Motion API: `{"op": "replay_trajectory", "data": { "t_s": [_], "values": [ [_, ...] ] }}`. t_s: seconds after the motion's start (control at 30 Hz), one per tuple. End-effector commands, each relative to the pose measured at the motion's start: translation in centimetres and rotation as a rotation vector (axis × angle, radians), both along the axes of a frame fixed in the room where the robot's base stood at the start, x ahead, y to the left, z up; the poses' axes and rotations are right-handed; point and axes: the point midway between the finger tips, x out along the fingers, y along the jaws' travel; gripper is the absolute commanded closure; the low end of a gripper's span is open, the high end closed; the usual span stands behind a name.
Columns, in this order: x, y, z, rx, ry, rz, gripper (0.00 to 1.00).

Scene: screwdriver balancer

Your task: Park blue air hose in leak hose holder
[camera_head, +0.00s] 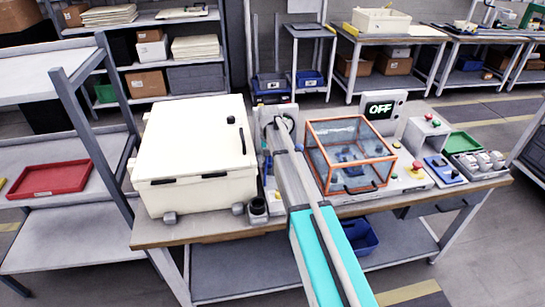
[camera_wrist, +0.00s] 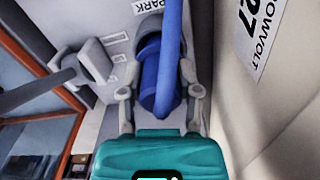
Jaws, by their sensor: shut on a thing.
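In the wrist view my gripper (camera_wrist: 160,98) has its two fingers on either side of the blue air hose (camera_wrist: 170,45) and is shut on its thick blue end (camera_wrist: 152,75). The hose runs up from there to the top of the picture. A plate with a "PARK" label (camera_wrist: 148,5) is just behind the blue end. I cannot tell whether the end sits in a holder or is only in front of it. In the head view my arm hides the gripper and most of the hose.
A white cabinet (camera_head: 195,150) stands close on one side, with its wall (camera_wrist: 265,120) near the gripper in the wrist view. An orange-framed clear box (camera_head: 348,155) stands on the other side. A grey lever-like fitting (camera_wrist: 95,62) is near the gripper. Both stand on the workbench (camera_head: 215,228).

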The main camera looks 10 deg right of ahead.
Motion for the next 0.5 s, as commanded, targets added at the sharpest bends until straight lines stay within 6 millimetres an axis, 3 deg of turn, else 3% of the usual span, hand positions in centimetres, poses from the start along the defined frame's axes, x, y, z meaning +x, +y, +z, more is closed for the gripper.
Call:
{"op": "replay_trajectory", "data": {
  "t_s": [0.5],
  "values": [
    [0.0,-0.04,-1.01,0.0,0.0,0.0,1.0]
  ]
}}
